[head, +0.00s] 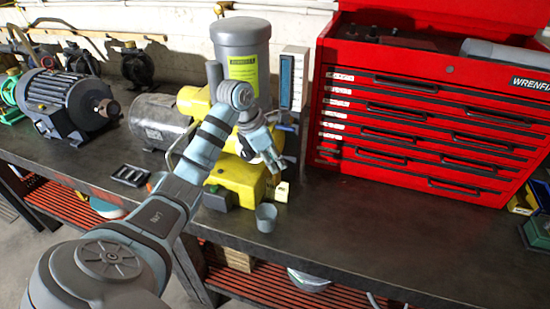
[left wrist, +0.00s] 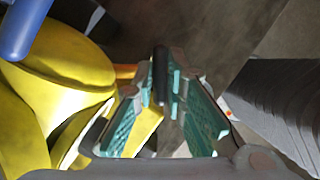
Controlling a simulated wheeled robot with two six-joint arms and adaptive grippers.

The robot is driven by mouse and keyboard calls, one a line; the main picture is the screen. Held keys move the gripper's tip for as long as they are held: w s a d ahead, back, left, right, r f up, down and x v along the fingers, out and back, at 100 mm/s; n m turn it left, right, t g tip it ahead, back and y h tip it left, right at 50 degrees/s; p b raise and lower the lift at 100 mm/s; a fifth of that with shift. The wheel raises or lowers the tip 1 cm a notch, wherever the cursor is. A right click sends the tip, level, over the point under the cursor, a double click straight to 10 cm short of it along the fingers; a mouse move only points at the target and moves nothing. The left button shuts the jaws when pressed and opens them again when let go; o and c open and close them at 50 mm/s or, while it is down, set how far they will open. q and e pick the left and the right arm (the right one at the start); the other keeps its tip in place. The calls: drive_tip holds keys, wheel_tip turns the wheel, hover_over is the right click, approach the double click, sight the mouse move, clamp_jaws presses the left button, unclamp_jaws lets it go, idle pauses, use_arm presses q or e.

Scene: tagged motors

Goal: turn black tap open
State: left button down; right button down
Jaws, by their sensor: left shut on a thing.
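My left gripper (head: 276,166) is at the front of the yellow pump-like machine (head: 236,181), below the grey cylinder. In the left wrist view, my left gripper (left wrist: 164,82) has its green-padded fingers closed around a narrow black tap handle (left wrist: 160,68). The yellow body (left wrist: 60,85) is to the left of the fingers there. In the head view the tap handle is hidden by the gripper or too small to make out. My right gripper is in neither view.
A small grey cup (head: 266,218) stands on the dark bench (head: 340,230) below the gripper. A red tool chest (head: 425,125) is to the right. A dark electric motor (head: 62,100) and a silver motor (head: 155,122) are to the left. The bench front right is clear.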

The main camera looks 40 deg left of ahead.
use_arm(q)
drive_tip(key=n+y+p, duration=0.1)
drive_tip(key=n, duration=0.1)
drive_tip(key=n+y+p, duration=0.1)
drive_tip(key=n, duration=0.2)
drive_tip(key=shift+d+r+t, duration=0.1)
drive_tip(key=shift+d+t, duration=0.05)
drive_tip(key=shift+t, duration=0.15)
drive_tip(key=shift+n+y+p, duration=0.75)
drive_tip(key=shift+n+y, duration=0.15)
drive_tip(key=shift+n, duration=1.4)
drive_tip(key=c, duration=1.6)
unclamp_jaws()
drive_tip(key=shift+c, duration=0.2)
drive_tip(key=shift+s, duration=0.1)
